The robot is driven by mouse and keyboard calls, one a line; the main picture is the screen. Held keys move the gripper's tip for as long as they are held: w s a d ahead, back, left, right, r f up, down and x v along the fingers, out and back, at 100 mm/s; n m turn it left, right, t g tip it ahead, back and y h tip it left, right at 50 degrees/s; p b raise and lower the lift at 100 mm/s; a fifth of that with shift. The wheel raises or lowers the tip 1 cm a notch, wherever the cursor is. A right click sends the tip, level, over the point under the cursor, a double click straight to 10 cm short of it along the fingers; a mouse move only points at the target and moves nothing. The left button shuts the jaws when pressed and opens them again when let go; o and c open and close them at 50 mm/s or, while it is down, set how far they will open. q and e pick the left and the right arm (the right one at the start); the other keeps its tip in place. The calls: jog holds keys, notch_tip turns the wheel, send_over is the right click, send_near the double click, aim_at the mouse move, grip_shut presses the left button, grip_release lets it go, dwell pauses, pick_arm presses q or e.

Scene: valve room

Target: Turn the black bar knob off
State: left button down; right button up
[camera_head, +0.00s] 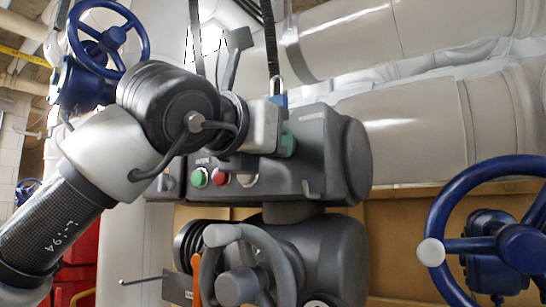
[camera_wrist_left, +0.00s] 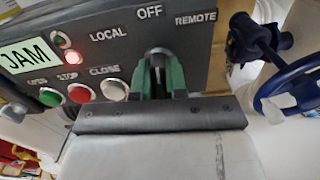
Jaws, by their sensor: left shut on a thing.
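The bar knob (camera_wrist_left: 157,59) sits on the dark front panel of the actuator in the left wrist view, below the word OFF, with LOCAL to its left and REMOTE to its right. My left gripper (camera_wrist_left: 160,78) is shut on it, with a green finger on each side. The fingers cover most of the knob; what shows of the bar between them looks roughly upright, toward OFF. In the head view my left gripper (camera_head: 287,144) is at the front of the dark actuator box (camera_head: 330,155), and the knob is hidden behind it. My right gripper is not in view.
Green (camera_wrist_left: 50,97), red (camera_wrist_left: 80,93) and white (camera_wrist_left: 114,89) buttons sit close left of the gripper, below a lit red lamp (camera_wrist_left: 72,57) and a JAM display (camera_wrist_left: 27,55). A grey handwheel (camera_head: 238,285) stands below; a blue handwheel (camera_head: 440,215) stands at right.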

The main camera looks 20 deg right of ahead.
pick_arm(q)
jog(key=shift+r+n, duration=0.1)
jog(key=shift+n, duration=0.3)
jog(key=c, duration=1.1)
grip_release()
jog(key=shift+c, duration=0.2)
jog(key=b+v, duration=0.3)
jog(key=v, duration=0.8)
